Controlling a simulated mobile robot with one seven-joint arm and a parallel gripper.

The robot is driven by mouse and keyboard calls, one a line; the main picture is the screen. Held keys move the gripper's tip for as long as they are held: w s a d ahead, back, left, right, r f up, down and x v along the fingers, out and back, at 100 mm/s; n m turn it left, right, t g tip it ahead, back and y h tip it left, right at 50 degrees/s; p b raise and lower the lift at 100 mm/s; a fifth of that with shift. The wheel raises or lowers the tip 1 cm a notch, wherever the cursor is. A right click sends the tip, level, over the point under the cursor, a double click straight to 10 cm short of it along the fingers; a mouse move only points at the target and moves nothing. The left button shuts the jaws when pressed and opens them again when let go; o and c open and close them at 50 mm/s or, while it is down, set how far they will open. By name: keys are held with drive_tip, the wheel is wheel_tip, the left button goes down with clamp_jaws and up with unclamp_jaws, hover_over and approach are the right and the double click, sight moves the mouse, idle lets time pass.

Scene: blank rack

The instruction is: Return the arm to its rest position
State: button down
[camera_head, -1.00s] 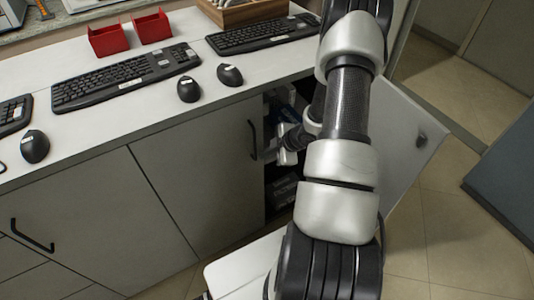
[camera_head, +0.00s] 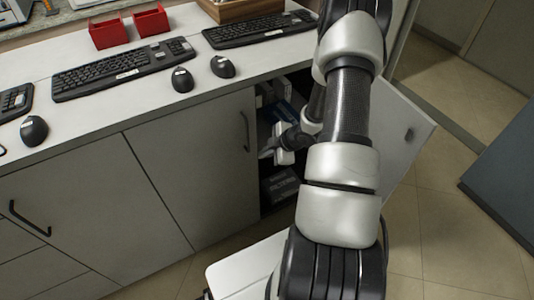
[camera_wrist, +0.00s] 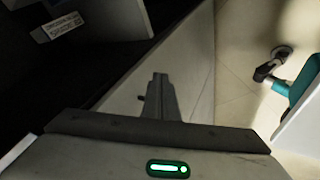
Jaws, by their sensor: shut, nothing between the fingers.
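My gripper (camera_head: 266,153) is small and partly hidden in the head view, at the front of an open cabinet under the counter. It lies just right of the closed door's handle (camera_head: 246,132). In the wrist view its fingers (camera_wrist: 160,80) are together with nothing held between them. My arm (camera_head: 345,130) is bent and reaches from the bottom of the head view up and then down toward the cabinet. Part of the forearm is hidden behind the upper arm.
The open cabinet door (camera_head: 405,135) stands to the right of my arm. Boxes (camera_head: 280,185) sit inside the dark cabinet. The counter (camera_head: 150,105) holds keyboards, mice and red bins (camera_head: 108,33). Bare floor (camera_head: 440,220) shows at the right, beside a dark panel (camera_head: 505,160).

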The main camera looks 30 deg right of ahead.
drive_tip(key=d+p+v, duration=0.1)
drive_tip(key=p+v, duration=0.1)
drive_tip(key=v, duration=0.8)
drive_tip(key=shift+w+d, duration=0.15)
drive_tip(key=shift+w, duration=0.15)
